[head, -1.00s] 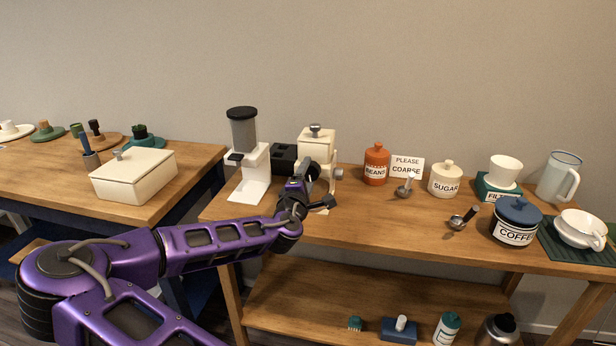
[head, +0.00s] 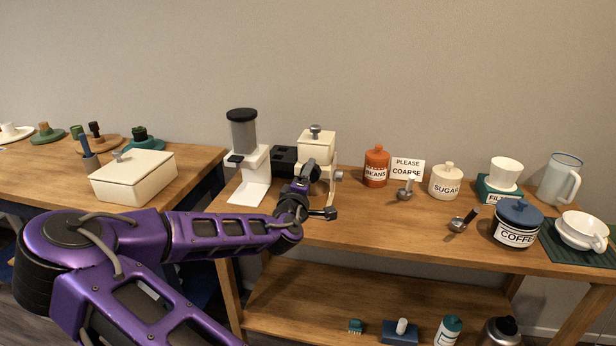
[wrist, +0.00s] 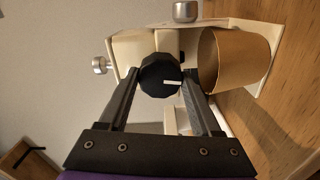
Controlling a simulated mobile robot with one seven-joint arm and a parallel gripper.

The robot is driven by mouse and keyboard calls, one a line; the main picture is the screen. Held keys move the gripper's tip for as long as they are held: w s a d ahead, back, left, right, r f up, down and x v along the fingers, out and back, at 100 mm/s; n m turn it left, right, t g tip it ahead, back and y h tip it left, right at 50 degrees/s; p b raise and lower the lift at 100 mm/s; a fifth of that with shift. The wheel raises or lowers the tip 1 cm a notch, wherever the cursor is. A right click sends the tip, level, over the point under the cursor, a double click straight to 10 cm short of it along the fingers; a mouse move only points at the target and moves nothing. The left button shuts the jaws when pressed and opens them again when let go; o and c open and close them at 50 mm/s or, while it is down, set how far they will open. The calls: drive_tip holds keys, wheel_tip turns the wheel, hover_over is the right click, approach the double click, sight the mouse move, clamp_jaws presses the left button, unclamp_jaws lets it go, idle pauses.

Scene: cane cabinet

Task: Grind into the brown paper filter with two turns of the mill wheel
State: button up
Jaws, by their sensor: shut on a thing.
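The cream mill (head: 318,143) stands on the right wooden table, with a metal knob on its top. Its black faceted wheel (wrist: 160,68) with a white mark faces my wrist camera. My gripper (wrist: 160,77) is shut on this wheel, one finger on each side; it also shows at the front of the mill in the head view (head: 312,172). The white mark lies to the right of the wheel's middle in the wrist view. The brown paper filter (wrist: 230,60) sits beside the wheel, within the cream frame.
A white grinder with a grey hopper (head: 243,132) stands left of the mill. An orange beans jar (head: 376,166), a "PLEASE COARSE" sign (head: 407,168) and a metal scoop (head: 406,188) are to the right. The table front between mill and scoops is clear.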

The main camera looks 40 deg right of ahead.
drive_tip(key=o, duration=1.4)
drive_tip(key=shift+c, duration=0.2)
drive_tip(key=p+v, duration=1.1)
drive_tip(key=v, duration=0.6)
drive_tip(key=shift+s, duration=0.2)
drive_tip(key=shift+a, duration=0.15)
